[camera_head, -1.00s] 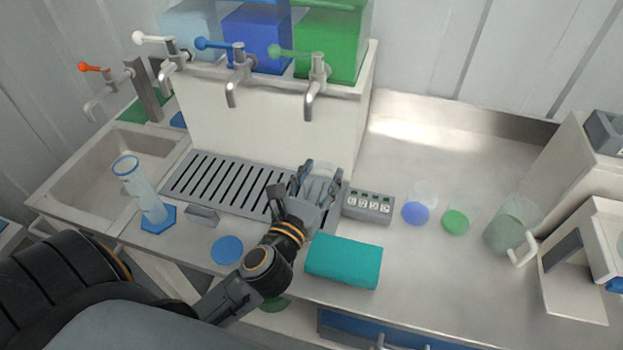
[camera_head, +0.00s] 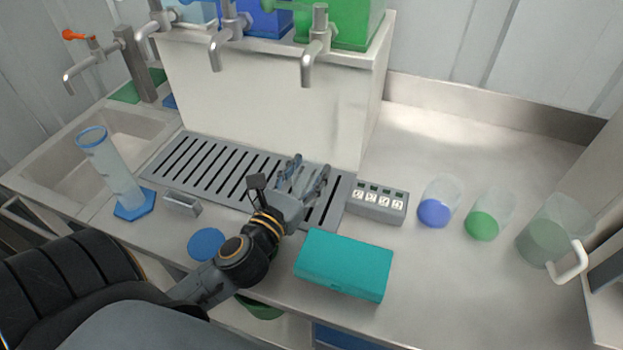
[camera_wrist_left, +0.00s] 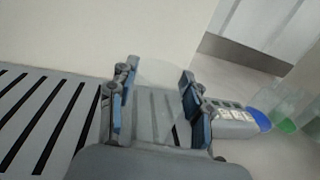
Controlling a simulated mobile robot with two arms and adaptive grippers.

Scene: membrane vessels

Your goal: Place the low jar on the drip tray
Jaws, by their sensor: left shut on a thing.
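The drip tray (camera_head: 205,168) is a grey slotted plate in front of the white dispenser block. My left gripper (camera_head: 307,172) is over the tray's right part, with its fingers pointing away toward the block. It is shut on the low jar (camera_wrist_left: 158,112), a clear, nearly invisible vessel between the two fingers in the left wrist view. The tray's slots show through it. I cannot tell whether its base touches the tray. My right gripper is not in view.
Taps hang above the tray. A keypad box (camera_head: 378,202) stands just right of it. A teal box (camera_head: 345,265) lies in front. Beakers with blue (camera_head: 436,212) and green liquid (camera_head: 483,226) and a pitcher (camera_head: 545,240) stand right. A tall cylinder (camera_head: 115,180) stands left.

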